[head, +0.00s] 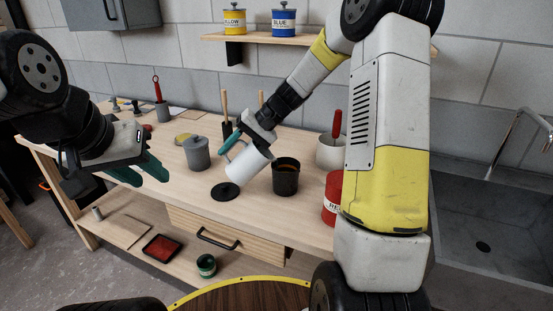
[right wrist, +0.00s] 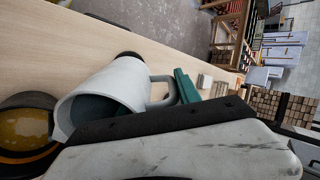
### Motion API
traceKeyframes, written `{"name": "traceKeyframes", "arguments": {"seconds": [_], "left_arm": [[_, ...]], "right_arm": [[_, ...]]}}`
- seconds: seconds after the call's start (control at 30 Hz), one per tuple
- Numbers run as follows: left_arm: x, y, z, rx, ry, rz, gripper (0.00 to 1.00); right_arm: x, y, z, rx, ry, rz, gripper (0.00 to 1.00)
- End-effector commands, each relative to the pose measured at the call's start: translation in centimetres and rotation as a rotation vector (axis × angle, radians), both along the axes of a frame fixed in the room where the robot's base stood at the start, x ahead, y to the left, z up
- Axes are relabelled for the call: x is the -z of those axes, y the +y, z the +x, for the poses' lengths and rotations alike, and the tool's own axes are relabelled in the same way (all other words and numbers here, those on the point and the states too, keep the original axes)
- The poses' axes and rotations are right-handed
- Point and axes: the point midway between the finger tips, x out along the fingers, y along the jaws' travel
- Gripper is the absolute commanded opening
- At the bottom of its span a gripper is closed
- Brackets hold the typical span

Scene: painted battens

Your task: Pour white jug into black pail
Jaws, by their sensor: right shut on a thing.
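The white jug (head: 246,164) is held above the bench, tilted, just left of the black pail (head: 286,180). My right gripper (head: 235,146) is shut on the jug's handle. In the right wrist view the jug (right wrist: 118,88) has its mouth toward the pail (right wrist: 12,158), which stands at the left edge. Yellow-brown shows inside the pail. The jug's inside looks dark grey; I cannot tell what it holds, and no stream shows. The pail stands upright on the bench. My left gripper (head: 140,172) is open and empty at the left, over the bench's front edge.
A black disc (head: 225,192) lies on the bench (head: 187,208) below the jug. A grey lidded pot (head: 197,154) stands left, a red can (head: 332,198) and a pale pot (head: 329,151) right. A sink (head: 483,225) is far right. Yellow and blue cans stand on the shelf.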

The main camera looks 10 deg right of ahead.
Motion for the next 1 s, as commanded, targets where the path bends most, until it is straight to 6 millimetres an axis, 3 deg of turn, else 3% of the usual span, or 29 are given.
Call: {"name": "traceKeyframes", "arguments": {"seconds": [1.0], "left_arm": [[0.00, 0.00, 0.00, 0.000, 0.000, 0.000, 0.36]], "right_arm": [[-0.95, -0.32, -0.02, -0.001, -0.006, 0.075, 0.00]]}}
